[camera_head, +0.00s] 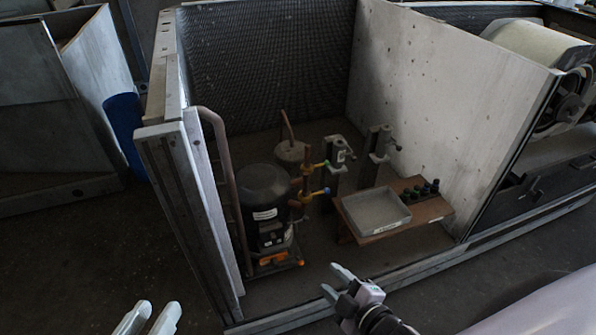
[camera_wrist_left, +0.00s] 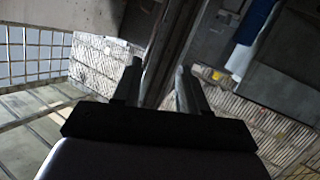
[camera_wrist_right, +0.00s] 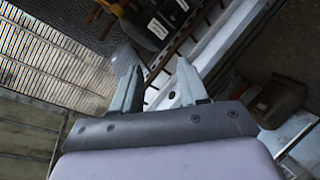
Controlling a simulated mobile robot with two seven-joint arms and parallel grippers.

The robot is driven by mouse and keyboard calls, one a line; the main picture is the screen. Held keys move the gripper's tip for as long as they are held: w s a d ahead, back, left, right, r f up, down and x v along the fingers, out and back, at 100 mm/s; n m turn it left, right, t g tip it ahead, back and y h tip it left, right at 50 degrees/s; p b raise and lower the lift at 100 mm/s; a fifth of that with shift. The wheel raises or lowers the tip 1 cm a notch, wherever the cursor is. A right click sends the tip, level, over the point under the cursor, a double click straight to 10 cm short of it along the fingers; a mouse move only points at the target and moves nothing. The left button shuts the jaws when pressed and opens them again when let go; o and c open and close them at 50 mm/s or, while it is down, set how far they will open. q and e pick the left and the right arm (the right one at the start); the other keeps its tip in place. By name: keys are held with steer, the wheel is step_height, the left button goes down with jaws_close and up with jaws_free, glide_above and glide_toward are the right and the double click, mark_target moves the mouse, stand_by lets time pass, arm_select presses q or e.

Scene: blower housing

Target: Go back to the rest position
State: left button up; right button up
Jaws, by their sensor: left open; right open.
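My left gripper (camera_head: 148,318) is at the bottom left of the head view, in front of the housing. Its two fingers are apart and nothing is between them; they also show in the left wrist view (camera_wrist_left: 158,88). My right gripper (camera_head: 331,281) is at the front edge of the housing, right of the compressor and below the tray. Its fingers are apart and empty, as the right wrist view (camera_wrist_right: 158,85) also shows. Neither gripper touches anything that I can see.
The open metal housing (camera_head: 450,80) holds a black compressor (camera_head: 265,190), copper pipes, valves and a wooden stand (camera_head: 430,211) with a grey tray (camera_head: 374,210) and several dark small parts (camera_head: 420,190). A blue cylinder (camera_head: 126,130) stands at left. The floor in front is clear.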

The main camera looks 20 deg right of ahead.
arm_select(q)
steer(key=s+a+f+g+y, duration=0.1)
steer(key=a+f, duration=0.2)
steer(key=f, duration=0.3)
steer(key=s+a+f+n+g+y, duration=0.1)
steer(key=a+f+y, duration=0.1)
steer(key=f, duration=0.3)
steer(key=s+a+f+g+y, duration=0.1)
steer(key=s+a+f, duration=0.15)
steer(key=f, duration=0.35)
arm_select(e)
steer(key=s+a+m+g, duration=0.2)
steer(key=s+m+g, duration=0.1)
steer(key=s+m, duration=0.5)
arm_select(q)
step_height(320, 180, up, 10)
steer(key=a+p, duration=0.1)
steer(key=p, duration=1.2)
steer(key=shift+a+r+y, duration=0.2)
steer(key=shift+a+y, duration=0.15)
steer(key=shift+y, duration=0.05)
arm_select(e)
step_height(320, 180, up, 10)
steer(key=d+m, duration=0.1)
steer(key=shift+s+d+m, duration=0.25)
steer(key=shift+d+m, duration=0.1)
steer(key=shift+m, duration=0.05)
